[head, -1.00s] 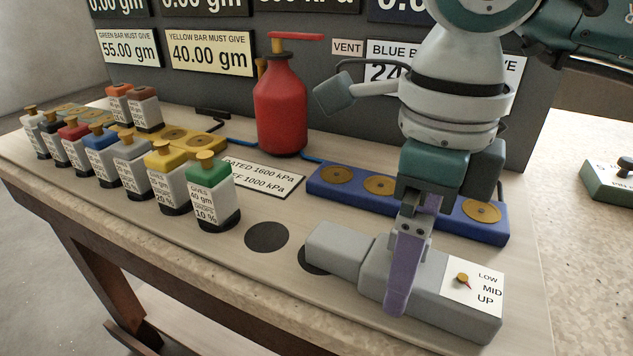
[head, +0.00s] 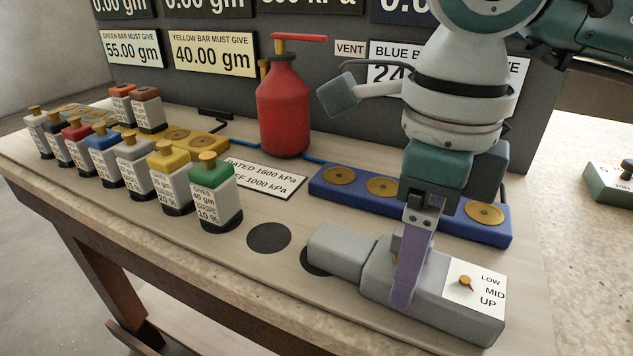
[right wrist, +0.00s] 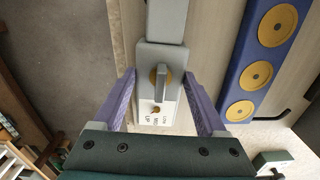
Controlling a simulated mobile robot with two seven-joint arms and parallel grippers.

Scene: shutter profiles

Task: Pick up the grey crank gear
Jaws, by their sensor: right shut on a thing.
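The grey crank gear (head: 450,298) is a long grey block with a narrower end on the left and a white LOW/MID/UP dial plate on the right. It lies on the bench near the front edge. The right wrist view shows it from above (right wrist: 150,55), with a grey crank handle on a gold disc (right wrist: 161,82). My right gripper (head: 404,285) points down over it, one purple finger on its near side. The far finger is mostly hidden in the head view. My left gripper is out of view.
A blue base (head: 340,193) with gold discs lies just behind the block. A red bottle (head: 283,115) stands farther back, and several labelled containers (head: 215,200) line the left. A black disc (head: 268,238) marks bare bench left of the block.

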